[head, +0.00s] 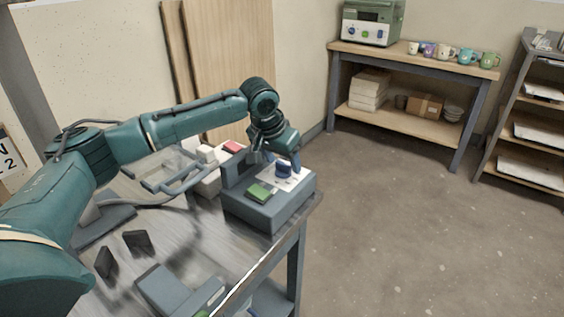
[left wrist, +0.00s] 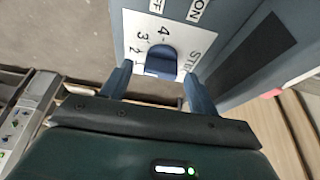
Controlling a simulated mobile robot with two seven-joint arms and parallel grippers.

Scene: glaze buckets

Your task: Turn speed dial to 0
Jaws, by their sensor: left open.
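The speed dial (head: 284,170) is a dark blue knob on a white panel of a grey box-shaped machine (head: 262,212) on the near table. In the left wrist view the dial (left wrist: 160,62) has the numbers 4, 3, 2 and perhaps 1 beside it; its exact setting cannot be read. My left gripper (head: 276,158) reaches down over the panel. In the left wrist view its open fingers (left wrist: 158,88) stand on either side of the dial, apart, with nothing gripped; I cannot tell whether they touch it. My right gripper does not show.
A green button (head: 261,192) sits beside the panel. Behind are a white box with a red part (head: 233,147) and a grey frame. The table (head: 190,240) holds dark blocks at the front. A bench (head: 410,122) with cups stands far right; floor between is clear.

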